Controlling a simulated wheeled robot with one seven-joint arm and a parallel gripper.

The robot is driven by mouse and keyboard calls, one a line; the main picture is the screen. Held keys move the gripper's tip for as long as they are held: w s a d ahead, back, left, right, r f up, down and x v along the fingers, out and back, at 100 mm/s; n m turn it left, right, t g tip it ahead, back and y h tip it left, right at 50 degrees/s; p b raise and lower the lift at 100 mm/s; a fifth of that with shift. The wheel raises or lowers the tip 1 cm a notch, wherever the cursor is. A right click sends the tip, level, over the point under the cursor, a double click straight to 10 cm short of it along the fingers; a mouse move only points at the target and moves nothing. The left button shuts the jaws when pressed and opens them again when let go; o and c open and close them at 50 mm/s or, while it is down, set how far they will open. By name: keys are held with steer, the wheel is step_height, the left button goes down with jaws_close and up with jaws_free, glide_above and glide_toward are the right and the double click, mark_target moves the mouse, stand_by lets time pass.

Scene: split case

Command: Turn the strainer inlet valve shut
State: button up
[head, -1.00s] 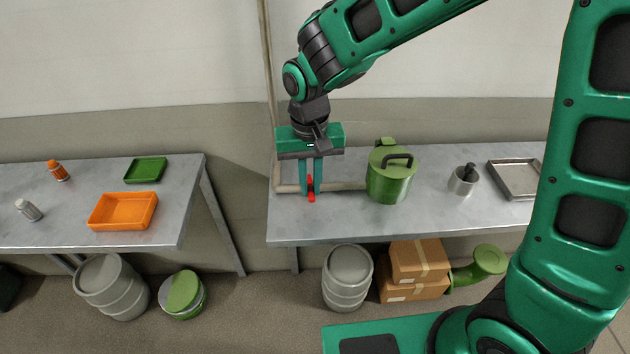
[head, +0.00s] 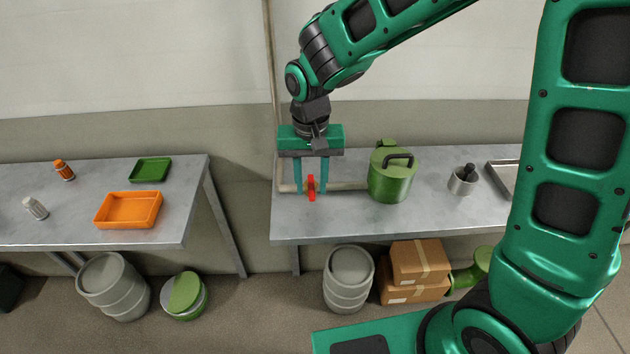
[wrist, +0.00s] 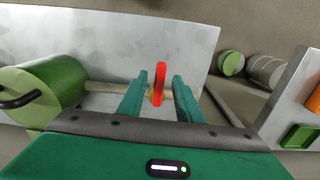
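The strainer inlet valve has a red handle (head: 311,188) on a pale pipe (head: 345,186) that runs along the bench into the green strainer (head: 390,175). In the wrist view the red handle (wrist: 159,84) stands between my two fingers, with a gap on each side. The handle points across the pipe in that view. My gripper (head: 311,188) is open, pointing down, with its fingertips on either side of the handle. The strainer also shows at the left of the wrist view (wrist: 45,88). The valve body is mostly hidden behind the handle and fingers.
On the same bench (head: 330,228) a metal cup (head: 462,184) and a tray (head: 500,178) stand right of the strainer. An upright pipe (head: 271,80) rises behind the bench's left end. A second bench (head: 85,205) holds an orange tray (head: 128,209). The bench front is clear.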

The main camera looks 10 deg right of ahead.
mark_target(311, 189)
step_height(311, 189, up, 11)
stand_by(0.8)
steer(key=shift+f, duration=0.15)
